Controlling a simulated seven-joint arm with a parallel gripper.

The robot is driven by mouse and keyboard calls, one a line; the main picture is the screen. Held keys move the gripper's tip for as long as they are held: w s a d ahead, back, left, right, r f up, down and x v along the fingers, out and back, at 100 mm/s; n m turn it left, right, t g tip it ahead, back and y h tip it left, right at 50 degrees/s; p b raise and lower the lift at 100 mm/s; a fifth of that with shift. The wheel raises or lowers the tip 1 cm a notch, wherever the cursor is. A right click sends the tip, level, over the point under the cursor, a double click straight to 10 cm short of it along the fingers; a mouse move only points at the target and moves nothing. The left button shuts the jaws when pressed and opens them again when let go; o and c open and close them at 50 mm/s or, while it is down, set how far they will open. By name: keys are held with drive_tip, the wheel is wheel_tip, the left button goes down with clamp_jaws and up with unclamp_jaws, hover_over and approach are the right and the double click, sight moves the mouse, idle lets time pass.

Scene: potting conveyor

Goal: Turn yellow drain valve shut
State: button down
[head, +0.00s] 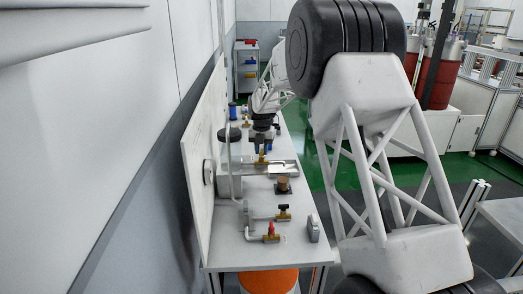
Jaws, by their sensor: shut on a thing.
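In the head view, my gripper (262,150) points down over the middle of the white bench, small and far off. It is shut on the small yellow drain valve (262,160), which shows just below the fingertips. The valve sits by the left end of a shallow metal tray. The fingers hide much of its handle, so I cannot tell the handle's angle.
Nearer on the bench (240,255) are a black-handled brass valve (284,213), a red-handled brass valve (271,236), a brown cylinder (283,183) and a grey box (313,229). The metal tray (285,170) is beside my gripper. A white panel (198,160) bounds the left.

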sight(262, 150)
drive_tip(key=shift+n, duration=1.3)
drive_tip(key=shift+r, duration=0.1)
drive_tip(key=c, duration=1.2)
unclamp_jaws()
drive_tip(key=shift+r, duration=0.1)
drive_tip(key=shift+r, duration=3.75)
drive_tip(key=shift+s+r, duration=0.1)
